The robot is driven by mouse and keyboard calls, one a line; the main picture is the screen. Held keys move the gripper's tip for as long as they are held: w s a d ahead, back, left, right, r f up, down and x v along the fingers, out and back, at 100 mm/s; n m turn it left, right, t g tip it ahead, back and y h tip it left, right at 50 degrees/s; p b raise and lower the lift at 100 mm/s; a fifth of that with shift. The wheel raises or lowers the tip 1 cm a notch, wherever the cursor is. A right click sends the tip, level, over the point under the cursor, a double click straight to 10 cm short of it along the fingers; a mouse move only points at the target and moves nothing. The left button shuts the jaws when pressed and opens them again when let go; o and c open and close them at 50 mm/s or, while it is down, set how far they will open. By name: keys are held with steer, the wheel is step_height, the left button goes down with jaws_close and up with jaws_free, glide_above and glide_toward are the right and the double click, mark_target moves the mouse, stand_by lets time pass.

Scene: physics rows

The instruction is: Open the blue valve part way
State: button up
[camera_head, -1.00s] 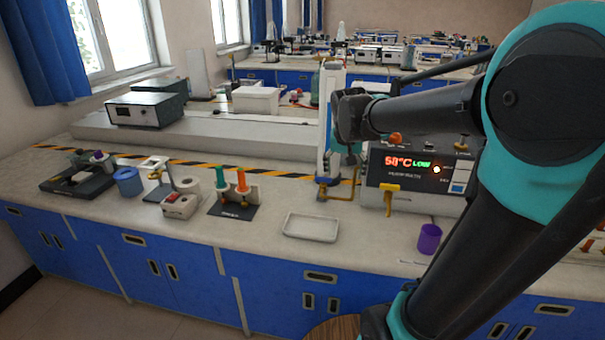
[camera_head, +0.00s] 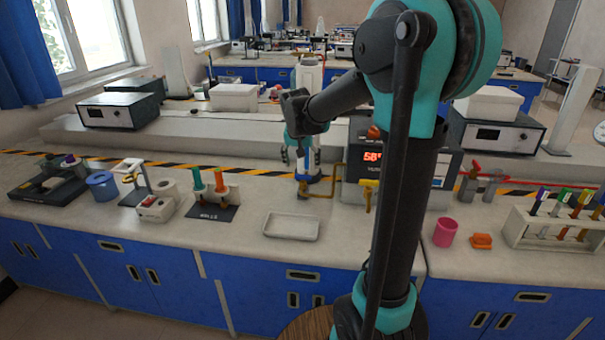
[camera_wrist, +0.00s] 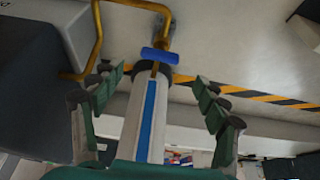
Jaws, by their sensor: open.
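The blue valve handle (camera_wrist: 160,55) is a short blue bar on a brass pipe, at the top middle of the wrist view. In the head view a small blue patch (camera_head: 309,179) shows low on the white column, beside the brass pipe. My gripper (camera_wrist: 158,82) is open, its two green fingers spread to either side of the white column with a blue stripe (camera_wrist: 152,115). The handle lies ahead of the fingertips, between their lines, and no contact shows. In the head view my gripper (camera_head: 300,156) points down in front of the column.
Brass piping (camera_wrist: 95,45) runs left of the handle. The heater box with a red display (camera_head: 365,165) stands right of the column, partly behind my arm. A white tray (camera_head: 291,227) lies in front. A pink cup (camera_head: 445,232) and a tube rack (camera_head: 555,228) stand right.

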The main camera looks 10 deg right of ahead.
mark_target(303, 175)
steer(key=x, duration=0.6)
steer(key=c, duration=1.2)
